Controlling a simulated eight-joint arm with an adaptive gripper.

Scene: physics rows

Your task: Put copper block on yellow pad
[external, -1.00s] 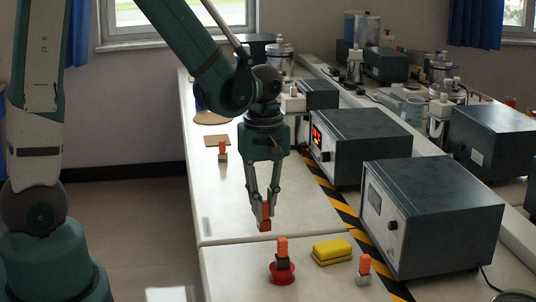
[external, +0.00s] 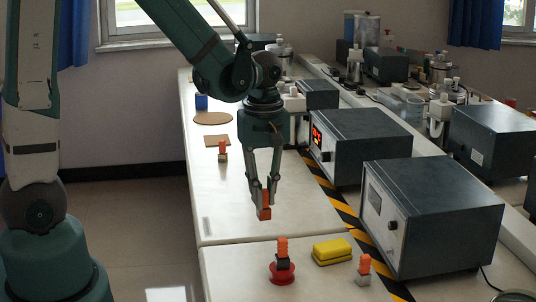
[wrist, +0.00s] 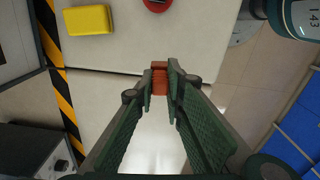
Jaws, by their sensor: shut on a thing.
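My gripper (external: 265,192) is shut on the copper block (external: 264,212), an orange-brown block held between the fingertips above the bench. In the wrist view the block (wrist: 160,82) shows between the green fingers of my gripper (wrist: 162,92). The yellow pad (external: 332,252) lies on the near part of the bench, to the right of and nearer the camera than the held block. In the wrist view the yellow pad (wrist: 88,19) is at the upper left, apart from the block. Nothing rests on the pad.
Left of the pad stands a red round base (external: 282,274) with a black and orange stack. Right of it is a grey block with an orange top (external: 363,269). Dark instrument boxes (external: 430,218) line the right side.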

